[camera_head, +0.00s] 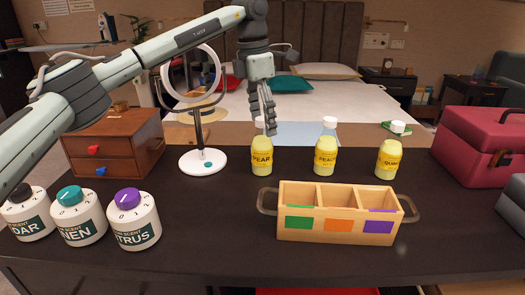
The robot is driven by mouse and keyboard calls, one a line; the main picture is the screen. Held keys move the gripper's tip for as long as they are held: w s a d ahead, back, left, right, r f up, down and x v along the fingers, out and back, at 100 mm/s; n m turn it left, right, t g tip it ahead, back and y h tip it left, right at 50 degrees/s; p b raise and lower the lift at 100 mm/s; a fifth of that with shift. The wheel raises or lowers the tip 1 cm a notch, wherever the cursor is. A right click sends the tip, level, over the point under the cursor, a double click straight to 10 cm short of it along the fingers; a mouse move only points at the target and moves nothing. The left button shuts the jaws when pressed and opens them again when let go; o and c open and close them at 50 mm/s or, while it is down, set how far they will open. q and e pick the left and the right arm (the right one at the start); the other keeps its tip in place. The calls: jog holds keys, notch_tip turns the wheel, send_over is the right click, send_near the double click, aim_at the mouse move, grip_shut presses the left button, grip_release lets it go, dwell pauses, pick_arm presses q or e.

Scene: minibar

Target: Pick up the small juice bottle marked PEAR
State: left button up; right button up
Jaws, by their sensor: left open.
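The small juice bottle marked PEAR (262,158) stands upright on the dark table, yellow with a white cap. My left gripper (268,127) is open and points down right at the top of this bottle, with its fingers overlapping the cap in the picture. I cannot tell whether the fingers touch the bottle. A second yellow bottle (326,152) stands to its right, with a label that seems to read PEACH. A third bottle (389,156), its label partly readable as QUIN, stands further right.
A wooden three-compartment caddy (335,211) with handles stands in front of the bottles. A round mirror on a stand (203,161) and a drawer box (115,143) are at left. Several scent jars (134,219) stand front left. A red case (485,142) is at right.

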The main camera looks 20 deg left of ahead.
aim_at(264, 134)
pick_arm(q)
jog(key=f, duration=0.4)
jog(key=shift+w, duration=0.25)
jog(key=shift+f, duration=0.3)
pick_arm(e)
jog(key=shift+a+f, duration=0.2)
jog(key=shift+f, duration=0.4)
pick_arm(q)
jog(key=shift+c, duration=0.6)
jog(key=shift+c, duration=1.2)
jog(key=c, duration=1.2)
jog(key=shift+o, duration=0.2)
pick_arm(e)
jog(key=shift+w+d+r, duration=0.1)
pick_arm(q)
jog(key=shift+r, duration=0.1)
